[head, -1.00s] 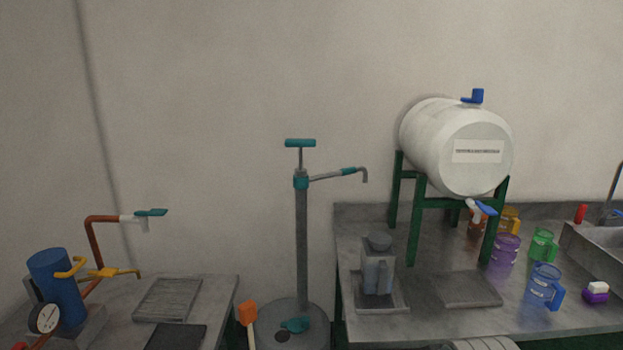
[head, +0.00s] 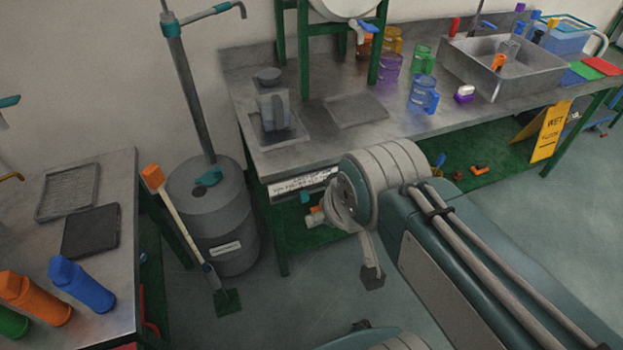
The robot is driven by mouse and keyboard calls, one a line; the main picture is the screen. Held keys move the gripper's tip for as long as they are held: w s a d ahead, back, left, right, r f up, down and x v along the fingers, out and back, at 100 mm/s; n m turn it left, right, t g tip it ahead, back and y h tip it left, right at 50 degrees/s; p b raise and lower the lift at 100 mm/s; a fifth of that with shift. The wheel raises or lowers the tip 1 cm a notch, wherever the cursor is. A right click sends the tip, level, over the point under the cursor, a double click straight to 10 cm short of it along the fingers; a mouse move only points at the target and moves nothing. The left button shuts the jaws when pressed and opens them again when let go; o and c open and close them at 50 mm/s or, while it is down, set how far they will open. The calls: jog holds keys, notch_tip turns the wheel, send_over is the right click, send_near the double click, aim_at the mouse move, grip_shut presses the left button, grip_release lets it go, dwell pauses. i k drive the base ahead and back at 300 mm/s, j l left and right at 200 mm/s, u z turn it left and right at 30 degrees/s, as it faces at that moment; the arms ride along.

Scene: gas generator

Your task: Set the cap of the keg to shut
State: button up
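The grey keg (head: 222,235) stands on the floor between the two benches, with a label on its side. A tall pump pipe (head: 190,92) rises from its top. A teal cap (head: 208,177) shows on the keg's top, beside a dark round opening (head: 198,191) that looks uncovered. My gripper (head: 368,270) is at the end of my arm, right of the keg and well apart from it, in front of the right bench. One finger points down; the other is not clear, so I cannot tell its opening. I see nothing held.
An orange-headed, long-handled tool (head: 180,215) leans in front of the keg's left side. The left bench (head: 105,250) holds trays and coloured bottles (head: 82,285). The right bench (head: 290,160) carries a blender-like jug, mugs and a sink. A yellow wet-floor sign (head: 548,130) stands right.

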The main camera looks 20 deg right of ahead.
aim_at(210, 178)
jog(key=i+l+u, duration=0.2)
jog(key=l+u, duration=0.15)
jog(key=i+l+u, duration=0.1)
jog(key=l+u, duration=0.2)
jog(key=l, duration=0.2)
jog(key=l+u, duration=0.35)
jog(key=l, duration=0.15)
jog(key=i+j+z, duration=0.4)
jog(key=i+j, duration=0.3)
jog(key=j, duration=0.15)
